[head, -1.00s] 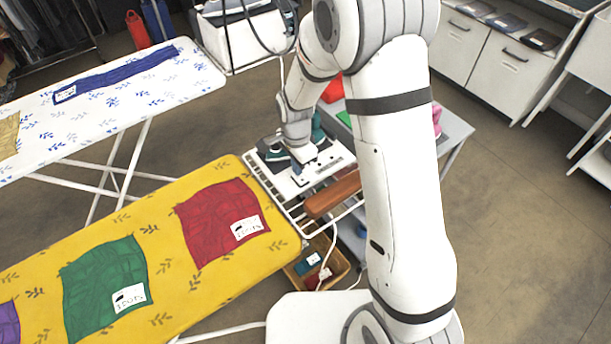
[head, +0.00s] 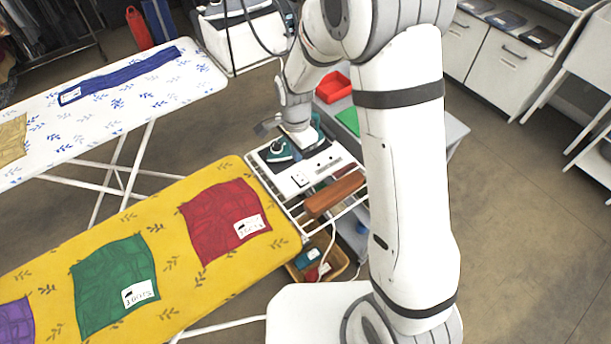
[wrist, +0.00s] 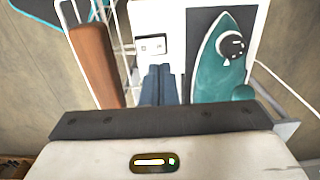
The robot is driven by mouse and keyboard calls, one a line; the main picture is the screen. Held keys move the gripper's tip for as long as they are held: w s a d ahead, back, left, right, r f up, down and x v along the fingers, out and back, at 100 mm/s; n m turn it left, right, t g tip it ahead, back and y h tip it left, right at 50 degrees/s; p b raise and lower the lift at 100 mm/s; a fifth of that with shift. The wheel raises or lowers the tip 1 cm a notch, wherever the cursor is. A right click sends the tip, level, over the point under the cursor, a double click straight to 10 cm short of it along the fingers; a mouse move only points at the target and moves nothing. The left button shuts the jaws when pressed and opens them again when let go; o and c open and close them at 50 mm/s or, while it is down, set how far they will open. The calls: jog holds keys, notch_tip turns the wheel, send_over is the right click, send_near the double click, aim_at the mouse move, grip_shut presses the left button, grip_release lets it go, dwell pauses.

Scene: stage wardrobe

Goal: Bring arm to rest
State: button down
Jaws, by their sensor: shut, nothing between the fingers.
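My gripper (wrist: 158,84) is shut and empty in the wrist view, its two dark fingers together. It points toward the white iron rest, left of a teal iron (wrist: 222,60). In the head view my arm's end is above and behind the rest, and its fingertips are hard to make out. The teal iron (head: 281,151) sits on the dark pad of the white rest (head: 303,181) at the end of the yellow ironing board.
The yellow board (head: 190,275) holds red, green and purple cloths. A white patterned board (head: 130,105) stands behind it. A brown wooden block (head: 335,194) lies on the wire rack. A red tray (head: 333,87) and a basket (head: 336,262) are close by. Open floor is at right.

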jog(key=s+d+r+n+t, duration=0.1)
jog(key=s+d+r+n, duration=0.2)
jog(key=d+r, duration=0.3)
jog(key=s+d+r+n+t, duration=0.1)
jog(key=s+d+r+n, duration=0.2)
jog(key=r, duration=0.5)
jog(key=s+d+r+n, duration=0.2)
jog(key=s+d+r, duration=0.1)
jog(key=s, duration=0.4)
jog(key=s+d+r+n+t, duration=0.1)
jog(key=s+d+r+n, duration=0.2)
jog(key=s, duration=0.3)
jog(key=shift+s+d, duration=0.35)
